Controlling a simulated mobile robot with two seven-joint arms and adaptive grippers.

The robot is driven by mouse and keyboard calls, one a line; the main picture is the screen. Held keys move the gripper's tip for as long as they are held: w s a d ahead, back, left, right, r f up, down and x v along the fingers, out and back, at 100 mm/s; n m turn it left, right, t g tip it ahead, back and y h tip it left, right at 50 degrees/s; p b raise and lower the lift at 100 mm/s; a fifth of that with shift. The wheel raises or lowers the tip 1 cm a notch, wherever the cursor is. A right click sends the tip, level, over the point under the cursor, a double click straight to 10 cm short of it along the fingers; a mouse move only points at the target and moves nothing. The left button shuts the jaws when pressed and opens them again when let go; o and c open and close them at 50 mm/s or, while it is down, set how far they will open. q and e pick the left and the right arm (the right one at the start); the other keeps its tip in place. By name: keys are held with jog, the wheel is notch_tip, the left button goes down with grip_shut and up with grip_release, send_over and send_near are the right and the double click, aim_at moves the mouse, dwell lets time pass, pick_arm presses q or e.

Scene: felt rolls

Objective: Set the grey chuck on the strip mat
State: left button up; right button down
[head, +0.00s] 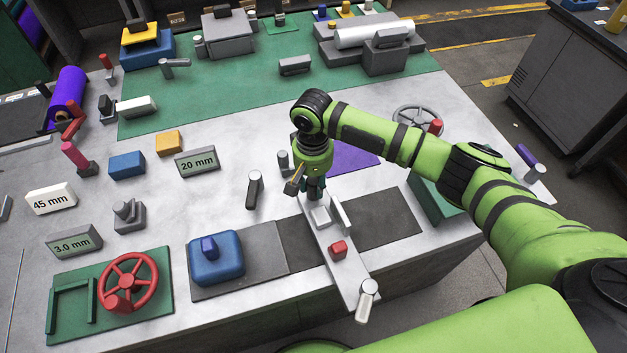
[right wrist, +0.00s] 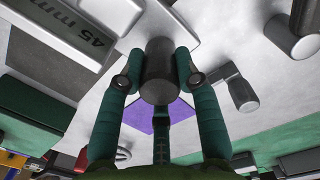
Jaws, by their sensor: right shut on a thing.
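My right gripper (head: 316,188) points down over the middle of the table. In the right wrist view, its green fingers (right wrist: 157,80) are closed around a dark grey cylinder (right wrist: 158,62), which looks like the grey chuck. In the head view the gripper mostly hides the chuck. A two-tone grey mat (head: 396,217) lies along the front of the table under a light grey arm-shaped plate (head: 327,234). A purple sheet (head: 352,156) lies behind the gripper. I cannot tell for certain which is the strip mat. My left gripper is not in view.
A blue box (head: 216,257) stands on the mat's left part. A grey lever (head: 254,188) stands left of the gripper. Table between there and the 20 mm block (head: 197,162) is clear.

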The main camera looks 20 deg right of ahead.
jog(key=shift+f, duration=0.25)
jog(key=c, duration=0.8)
grip_release()
jog(key=shift+f, duration=0.1)
jog(key=r, duration=1.2)
jog(key=shift+w, duration=0.2)
